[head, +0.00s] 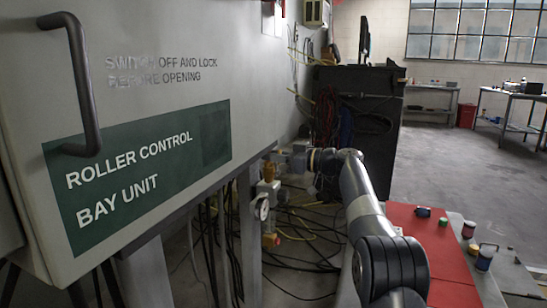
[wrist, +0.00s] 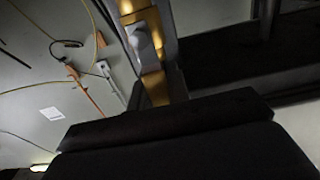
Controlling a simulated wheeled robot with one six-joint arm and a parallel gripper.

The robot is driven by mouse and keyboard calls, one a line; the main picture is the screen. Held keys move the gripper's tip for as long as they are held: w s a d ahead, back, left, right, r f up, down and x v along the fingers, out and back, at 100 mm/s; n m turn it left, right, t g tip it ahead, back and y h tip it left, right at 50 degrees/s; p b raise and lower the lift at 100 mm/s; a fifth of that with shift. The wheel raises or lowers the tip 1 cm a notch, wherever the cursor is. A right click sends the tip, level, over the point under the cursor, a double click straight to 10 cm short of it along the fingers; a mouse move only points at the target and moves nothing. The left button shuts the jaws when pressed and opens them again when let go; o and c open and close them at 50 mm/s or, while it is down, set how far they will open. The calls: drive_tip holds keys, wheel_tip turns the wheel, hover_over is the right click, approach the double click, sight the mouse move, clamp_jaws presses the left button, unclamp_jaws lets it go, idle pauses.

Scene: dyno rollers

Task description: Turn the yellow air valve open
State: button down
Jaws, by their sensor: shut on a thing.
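The yellow air valve (head: 268,189) is a brass-yellow fitting on a pipe beside the cabinet's lower right edge in the head view. A round white gauge (head: 262,210) sits just below it. My gripper (head: 278,158) is at the top of this valve, reaching in from the right, and is shut on it. The fingertips are small and partly hidden there, so the handle's angle cannot be told. In the wrist view, a yellow upright part (wrist: 153,84) with a pale grey piece stands beyond the dark body of my gripper, which covers the lower half.
The roller control cabinet (head: 130,150) fills the left, with a dark handle (head: 82,85). Loose cables (head: 300,235) hang and lie below the valve. A dark rack (head: 365,110) stands behind. A red-topped bench (head: 430,250) with small cans is at right. Open floor lies beyond.

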drive_tip(key=c, duration=1.3)
unclamp_jaws()
drive_tip(key=shift+c, duration=0.2)
drive_tip(key=p+v, duration=0.1)
drive_tip(key=v, duration=0.9)
drive_tip(key=shift+s+d, duration=0.2)
drive_tip(key=shift+d, duration=0.1)
drive_tip(key=b+x, duration=0.1)
drive_tip(key=x, duration=1)
drive_tip(key=shift+d, duration=0.1)
